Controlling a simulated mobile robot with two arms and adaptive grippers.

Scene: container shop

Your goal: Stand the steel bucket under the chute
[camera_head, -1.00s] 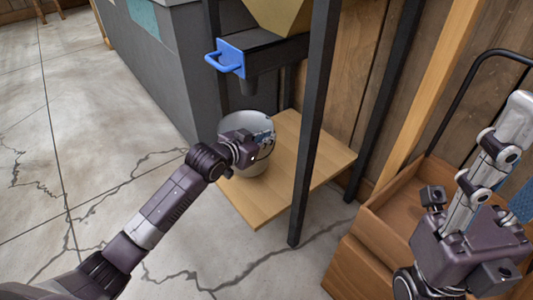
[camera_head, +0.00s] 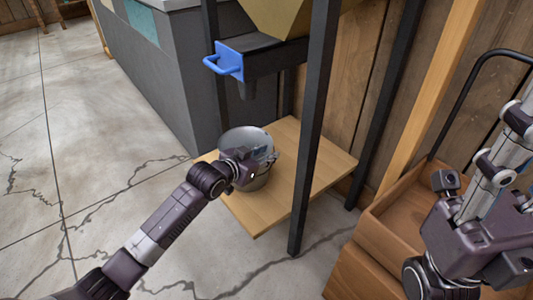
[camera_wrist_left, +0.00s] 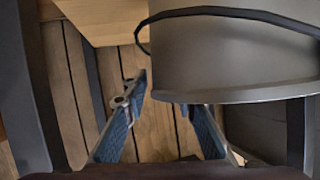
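The steel bucket (camera_head: 238,138) is at the left edge of the wooden board, below and slightly in front of the chute (camera_head: 248,90). It looks slightly tilted; whether its base touches the board (camera_head: 305,180) is unclear. In the left wrist view the bucket's grey wall and black handle fill the upper right. The left gripper's blue-padded fingers (camera_wrist_left: 168,105) meet the bucket's edge, and one is partly hidden behind it. My right gripper (camera_head: 503,150) is at the right edge, its fingertips not clearly seen.
Dark posts (camera_head: 311,130) frame the board. A blue handle (camera_head: 222,65) juts out beside the chute. A grey counter (camera_head: 165,75) stands behind to the left, and a wooden crate (camera_head: 375,240) is at the right. The floor at the left is clear.

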